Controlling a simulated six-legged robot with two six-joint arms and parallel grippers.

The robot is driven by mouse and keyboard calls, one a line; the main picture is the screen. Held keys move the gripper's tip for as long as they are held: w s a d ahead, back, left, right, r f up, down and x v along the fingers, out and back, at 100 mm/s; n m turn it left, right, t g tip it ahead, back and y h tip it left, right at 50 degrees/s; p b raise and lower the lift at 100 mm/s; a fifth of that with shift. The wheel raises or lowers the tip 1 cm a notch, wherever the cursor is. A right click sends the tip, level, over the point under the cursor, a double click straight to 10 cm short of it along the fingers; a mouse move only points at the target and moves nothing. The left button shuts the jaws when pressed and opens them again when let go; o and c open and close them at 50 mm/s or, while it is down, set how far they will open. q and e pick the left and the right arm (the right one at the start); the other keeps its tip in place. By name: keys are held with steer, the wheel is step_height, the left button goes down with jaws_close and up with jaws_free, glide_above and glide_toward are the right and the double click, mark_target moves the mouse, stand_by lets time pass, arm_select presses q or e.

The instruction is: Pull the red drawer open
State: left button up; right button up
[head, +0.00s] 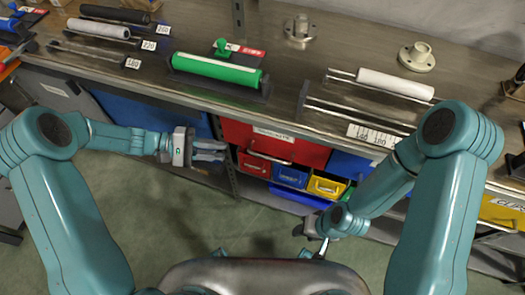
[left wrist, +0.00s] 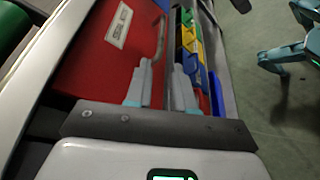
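The red drawer (head: 300,150) is a wide red front with a white label, under the workbench at the centre of the head view; it looks closed. A pale bar handle (head: 262,158) runs along its lower part. My left gripper (head: 222,151) is at the drawer's left end, fingers pointing right. In the left wrist view, the red front (left wrist: 95,55) fills the left, and the two fingers (left wrist: 160,90) are apart with nothing visibly held. The handle (left wrist: 161,40) lies ahead, between their directions; contact cannot be told. My right gripper (head: 312,236) hangs low, apart from the drawer; its fingers are unclear.
Small red, blue, yellow (head: 327,187) and green bins sit just below the drawer. Blue fronts (head: 350,166) flank it. A bench post (head: 222,150) stands at its left. The benchtop (head: 280,105) above carries a green roller (head: 217,70) and rods. The green floor (head: 245,215) in front is clear.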

mark_target(264, 156)
arm_select(q)
steer(key=x, duration=1.3)
steer(key=shift+d+f+p, duration=0.1)
steer(key=shift+d+p, duration=0.05)
steer(key=shift+p, duration=0.15)
steer(key=shift+s, duration=0.1)
jaws_close()
